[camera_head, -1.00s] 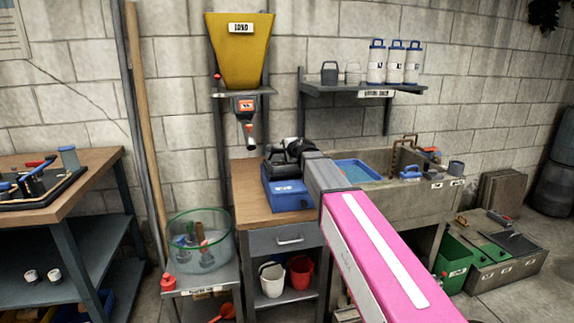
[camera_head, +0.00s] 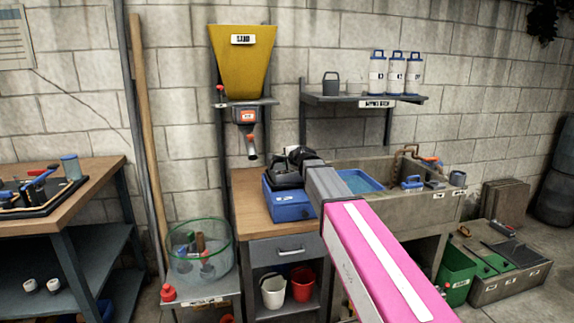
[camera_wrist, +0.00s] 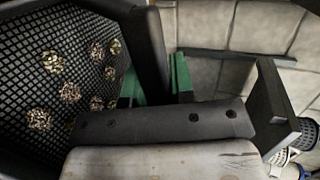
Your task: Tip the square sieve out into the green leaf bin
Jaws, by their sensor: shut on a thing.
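The square sieve (camera_wrist: 80,75) fills the left of the wrist view, a black mesh tray with several tan and greenish clumps on it. My gripper (camera_wrist: 155,82) is shut on its dark edge or handle, with green finger pads on either side. In the head view the dark sieve (camera_head: 284,178) shows at the end of my arm, over a blue box (camera_head: 291,207) on the wooden counter. Whether it touches the box is unclear. The green leaf bin (camera_head: 457,277) stands on the floor at the right, beyond my pink arm link, which hides part of that area.
A stone sink (camera_head: 420,207) with a blue basin (camera_head: 360,181) lies right of the counter. A yellow hopper (camera_head: 243,62) with a nozzle hangs behind the counter. A glass tank (camera_head: 200,250) stands at left. A low grey box (camera_head: 508,272) adjoins the bin.

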